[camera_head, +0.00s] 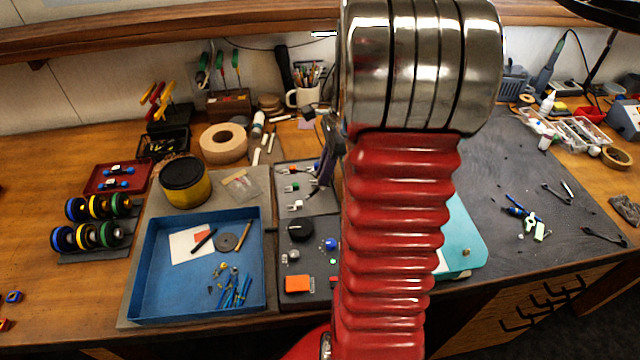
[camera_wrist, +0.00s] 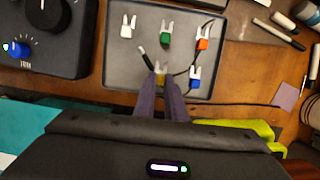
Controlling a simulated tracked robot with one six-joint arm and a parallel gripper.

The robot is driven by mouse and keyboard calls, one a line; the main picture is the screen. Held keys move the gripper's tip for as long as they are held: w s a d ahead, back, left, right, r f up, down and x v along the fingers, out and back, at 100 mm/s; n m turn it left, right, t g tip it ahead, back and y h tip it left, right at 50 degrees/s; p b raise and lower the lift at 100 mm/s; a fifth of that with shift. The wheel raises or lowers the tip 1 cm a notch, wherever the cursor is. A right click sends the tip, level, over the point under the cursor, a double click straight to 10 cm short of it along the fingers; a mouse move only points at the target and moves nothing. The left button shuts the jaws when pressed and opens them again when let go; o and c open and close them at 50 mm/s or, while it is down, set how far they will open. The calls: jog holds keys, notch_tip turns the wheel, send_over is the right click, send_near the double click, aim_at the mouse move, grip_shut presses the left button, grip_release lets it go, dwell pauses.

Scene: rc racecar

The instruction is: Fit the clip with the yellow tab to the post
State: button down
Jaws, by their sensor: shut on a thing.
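My gripper's dark fingers (camera_wrist: 161,88) reach down over a grey tray (camera_wrist: 115,62) in the wrist view and are shut on the clip with the yellow tab (camera_wrist: 160,79). Its pale prongs point up in the picture. In the head view my gripper (camera_head: 325,172) is at the tray, partly behind my arm, and the yellow tab cannot be made out. Other clips in the tray have white (camera_wrist: 127,31), green (camera_wrist: 165,39), orange (camera_wrist: 203,43) and blue (camera_wrist: 195,83) tabs. I cannot clearly identify the post.
A black control box (camera_wrist: 45,45) with knobs is beside the tray. A teal panel (camera_head: 462,235) lies right of my arm, mostly hidden by it. A blue bin (camera_head: 150,265) with tools is at left. The dark mat (camera_head: 500,180) at right has loose tools and free room.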

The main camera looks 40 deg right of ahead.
jog(key=shift+r, duration=1.9)
